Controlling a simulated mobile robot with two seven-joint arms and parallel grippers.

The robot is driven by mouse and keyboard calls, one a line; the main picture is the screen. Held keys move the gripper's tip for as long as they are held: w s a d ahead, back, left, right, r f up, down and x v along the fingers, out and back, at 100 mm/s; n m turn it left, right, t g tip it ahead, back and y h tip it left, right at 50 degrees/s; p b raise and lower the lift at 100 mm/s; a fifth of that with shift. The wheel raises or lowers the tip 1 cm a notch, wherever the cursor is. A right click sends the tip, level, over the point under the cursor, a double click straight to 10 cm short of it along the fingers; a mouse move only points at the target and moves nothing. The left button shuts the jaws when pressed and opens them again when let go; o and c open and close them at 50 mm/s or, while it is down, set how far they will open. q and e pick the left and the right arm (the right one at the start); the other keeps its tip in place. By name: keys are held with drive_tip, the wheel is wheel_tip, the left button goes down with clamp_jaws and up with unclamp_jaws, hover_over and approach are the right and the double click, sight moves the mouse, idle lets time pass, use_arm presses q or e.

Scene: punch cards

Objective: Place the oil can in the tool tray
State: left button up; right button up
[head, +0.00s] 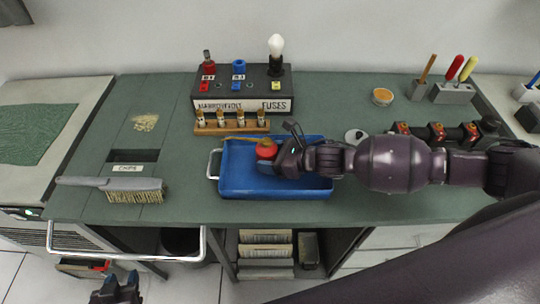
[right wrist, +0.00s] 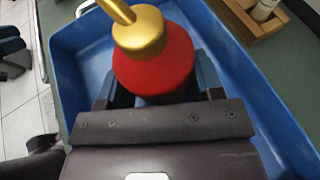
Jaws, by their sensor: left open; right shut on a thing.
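The oil can (head: 266,149) is red with a brass top and a thin spout pointing left in the head view. It also shows large in the right wrist view (right wrist: 155,72). The tool tray (head: 240,188) is blue with a pale handle on its left, and its wall shows in the right wrist view (right wrist: 66,75). My right gripper (head: 272,158) is shut on the oil can, over the left part of the tray. Whether the can's base touches the tray floor is hidden. My left gripper (head: 118,290) is open and empty, low in front of the bench.
A fuse tester (head: 240,88) with a bulb and a wooden fuse rack (head: 232,126) stand just behind the tray. A brush (head: 120,186) lies left of it, by the chips slot (head: 133,157). A metal rail (head: 125,256) runs along the front left.

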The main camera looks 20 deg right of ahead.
drive_tip(key=shift+f, duration=0.15)
drive_tip(key=o, duration=1.1)
drive_tip(key=shift+c, duration=0.2)
drive_tip(key=shift+s+d+r, duration=0.1)
drive_tip(key=shift+d+r, duration=0.05)
drive_tip(key=shift+r, duration=0.1)
drive_tip(key=v, duration=1.1)
drive_tip(key=shift+s+d+r+b, duration=0.2)
drive_tip(key=shift+d+b, duration=0.05)
drive_tip(key=shift+b, duration=0.05)
